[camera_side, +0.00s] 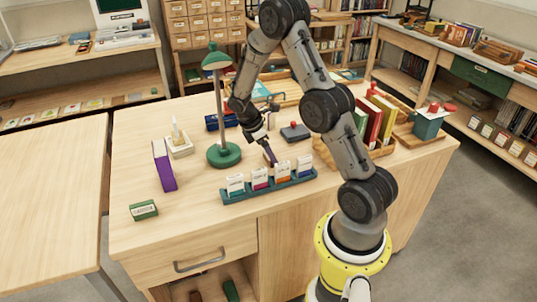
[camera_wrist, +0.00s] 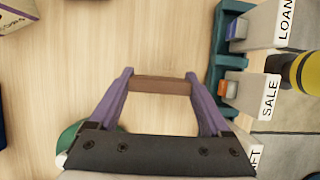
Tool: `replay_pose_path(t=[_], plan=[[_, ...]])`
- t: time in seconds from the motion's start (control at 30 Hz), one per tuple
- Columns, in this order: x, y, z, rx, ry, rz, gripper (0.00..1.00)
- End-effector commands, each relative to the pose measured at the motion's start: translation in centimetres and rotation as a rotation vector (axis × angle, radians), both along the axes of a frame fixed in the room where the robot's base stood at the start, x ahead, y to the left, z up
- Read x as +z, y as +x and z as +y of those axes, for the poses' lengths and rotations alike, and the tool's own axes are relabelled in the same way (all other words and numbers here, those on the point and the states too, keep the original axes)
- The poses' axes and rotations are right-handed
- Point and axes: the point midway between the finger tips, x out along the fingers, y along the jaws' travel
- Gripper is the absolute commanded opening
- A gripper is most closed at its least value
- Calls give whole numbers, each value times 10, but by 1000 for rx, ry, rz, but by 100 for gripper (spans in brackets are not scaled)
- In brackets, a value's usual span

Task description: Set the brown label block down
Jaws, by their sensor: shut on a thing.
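The brown label block (camera_wrist: 160,86) spans the gap between the tips of my gripper's purple fingers in the wrist view. My gripper (camera_wrist: 159,79) is shut on it. In the side view my gripper (camera_side: 270,158) points down over the table, just behind the teal rack (camera_side: 269,187); the block is mostly hidden there. The rack (camera_wrist: 217,50) holds several upright white label cards, with LOAN and SALE readable in the wrist view. Bare wood shows around the block. I cannot tell whether the block touches the table.
A green desk lamp (camera_side: 224,155) stands close left of my gripper. A purple book (camera_side: 163,166) stands further left, beside a white box (camera_side: 180,147). A green block (camera_side: 143,210) lies front left. A dark stamp (camera_side: 295,132) sits behind right. The table's front left is mostly clear.

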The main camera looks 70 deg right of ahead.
Motion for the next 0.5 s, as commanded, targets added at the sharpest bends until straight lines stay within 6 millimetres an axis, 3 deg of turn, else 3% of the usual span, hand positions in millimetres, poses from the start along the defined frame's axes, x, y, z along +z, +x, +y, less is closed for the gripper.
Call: replay_pose_path(t=[0.47, 0.5], plan=[[-11, 0, 0, 1, -1, -1, 27], [-11, 0, 0, 1, -1, -2, 84]])
